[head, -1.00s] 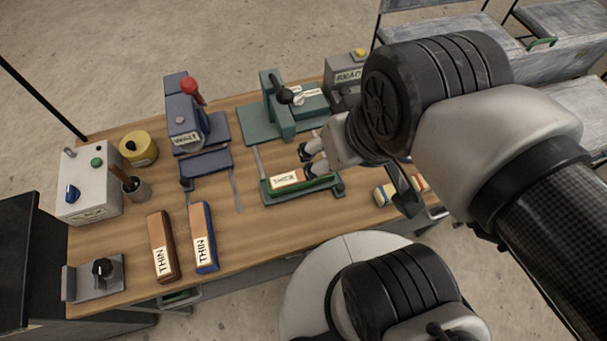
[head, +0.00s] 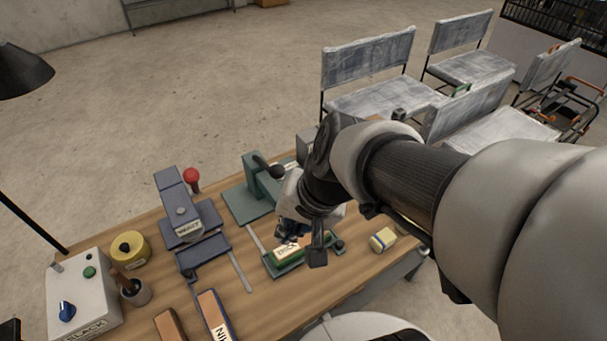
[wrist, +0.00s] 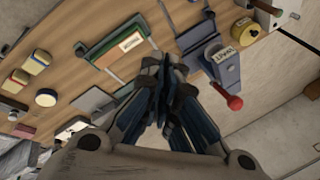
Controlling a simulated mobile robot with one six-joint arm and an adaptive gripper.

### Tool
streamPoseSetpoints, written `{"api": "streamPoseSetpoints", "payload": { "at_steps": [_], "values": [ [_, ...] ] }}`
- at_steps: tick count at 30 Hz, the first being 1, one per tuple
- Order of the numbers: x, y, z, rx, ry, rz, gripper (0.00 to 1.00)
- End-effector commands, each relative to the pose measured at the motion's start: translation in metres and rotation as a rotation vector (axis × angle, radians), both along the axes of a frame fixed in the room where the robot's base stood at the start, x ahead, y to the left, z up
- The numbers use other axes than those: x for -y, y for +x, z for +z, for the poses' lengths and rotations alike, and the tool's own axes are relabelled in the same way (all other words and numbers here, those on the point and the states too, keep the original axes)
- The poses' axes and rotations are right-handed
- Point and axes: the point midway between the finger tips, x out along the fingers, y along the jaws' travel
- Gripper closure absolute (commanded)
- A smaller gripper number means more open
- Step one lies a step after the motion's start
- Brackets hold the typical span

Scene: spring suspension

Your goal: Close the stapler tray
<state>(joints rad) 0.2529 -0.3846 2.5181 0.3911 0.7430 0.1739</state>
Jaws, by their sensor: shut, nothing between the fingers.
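The green tray (head: 285,268) is pulled out on its rails, in front of the green stapler machine (head: 246,203). A labelled block (head: 287,252) lies in the tray. In the wrist view, the tray (wrist: 98,48) with the block (wrist: 130,43) is at upper left, with the rails running down from it. My gripper (wrist: 166,62) is shut and empty, pointing towards the rail area beside the tray. In the head view, my gripper (head: 290,232) is by the tray's machine side and hides part of it. I cannot tell whether they touch.
A blue machine (head: 182,212) with a red knob (head: 191,176) and its own blue tray (head: 202,255) stand to the left. A grey control box (head: 85,300), a yellow round tin (head: 129,248) and a pencil cup (head: 135,292) are at far left. A yellow-banded block (head: 382,240) lies right of the tray.

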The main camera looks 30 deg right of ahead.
Motion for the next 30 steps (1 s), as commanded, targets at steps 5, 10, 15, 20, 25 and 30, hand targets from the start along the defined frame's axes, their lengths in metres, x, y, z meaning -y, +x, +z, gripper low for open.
{"api": "streamPoseSetpoints", "payload": {
  "at_steps": [5,10,15,20,25,30],
  "values": [
    [0.033,0.031,-0.025,-0.072,0.193,-0.396,1.00],
    [0.096,0.050,-0.072,-0.152,0.388,-0.942,1.00],
    [0.166,0.028,-0.134,-0.236,0.517,-1.516,1.00],
    [0.206,-0.011,-0.182,-0.299,0.561,-1.920,1.00],
    [0.219,-0.035,-0.206,-0.330,0.568,-2.108,1.00],
    [0.219,-0.034,-0.222,-0.331,0.567,-2.126,1.00]
  ]
}}
